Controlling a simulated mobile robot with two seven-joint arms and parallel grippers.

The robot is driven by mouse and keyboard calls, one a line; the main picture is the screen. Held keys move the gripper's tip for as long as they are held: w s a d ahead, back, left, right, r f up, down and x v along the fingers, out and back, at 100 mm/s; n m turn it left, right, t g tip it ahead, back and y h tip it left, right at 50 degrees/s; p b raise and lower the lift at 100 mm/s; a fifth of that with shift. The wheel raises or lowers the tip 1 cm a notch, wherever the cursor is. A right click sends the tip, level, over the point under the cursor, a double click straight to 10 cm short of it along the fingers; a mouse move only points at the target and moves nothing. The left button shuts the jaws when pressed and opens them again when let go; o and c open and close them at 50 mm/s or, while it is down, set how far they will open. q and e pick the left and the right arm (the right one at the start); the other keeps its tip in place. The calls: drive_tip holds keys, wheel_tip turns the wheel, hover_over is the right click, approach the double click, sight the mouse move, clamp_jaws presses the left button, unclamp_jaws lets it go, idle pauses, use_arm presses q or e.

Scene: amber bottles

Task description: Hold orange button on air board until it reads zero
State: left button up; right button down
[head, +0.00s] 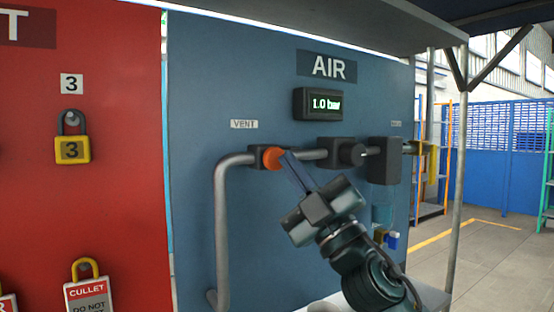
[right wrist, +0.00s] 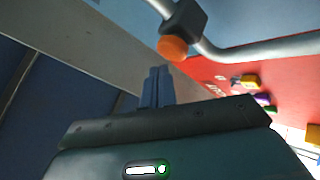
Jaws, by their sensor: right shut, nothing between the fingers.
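The blue air board (head: 260,80) carries an "AIR" label and a small display (head: 319,104) that reads 1.0 bar. The orange button (head: 273,157) sits on a dark block on the grey pipe, below the "VENT" label (head: 244,124). My right gripper (head: 287,156) is shut and empty, its fingertips at the right edge of the button in the head view. In the right wrist view the orange button (right wrist: 173,48) shows just beyond the shut fingertips (right wrist: 157,70); I cannot tell whether they touch. My left gripper is not in view.
A grey pipe (head: 221,220) bends down left of the button. Dark valve blocks (head: 384,160) and a yellow handle (head: 430,165) are to the right. A red board (head: 110,120) with a yellow number 3 padlock (head: 72,150) stands at left. Open floor lies at right.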

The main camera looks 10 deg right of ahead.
drive_tip(key=shift+w, duration=0.1)
drive_tip(key=shift+w+a, duration=0.2)
drive_tip(key=shift+w, duration=0.15)
drive_tip(key=shift+w+a, duration=0.15)
drive_tip(key=shift+w, duration=0.3)
idle(2.3)
drive_tip(key=shift+s, duration=0.1)
idle(2.3)
drive_tip(key=shift+s+d, duration=0.3)
drive_tip(key=shift+s, duration=0.45)
drive_tip(key=shift+s, duration=0.1)
drive_tip(key=s, duration=0.1)
drive_tip(key=s+d, duration=0.1)
drive_tip(key=s, duration=0.1)
drive_tip(key=s+p, duration=0.1)
drive_tip(key=shift+s+d, duration=0.25)
drive_tip(key=shift+d, duration=0.15)
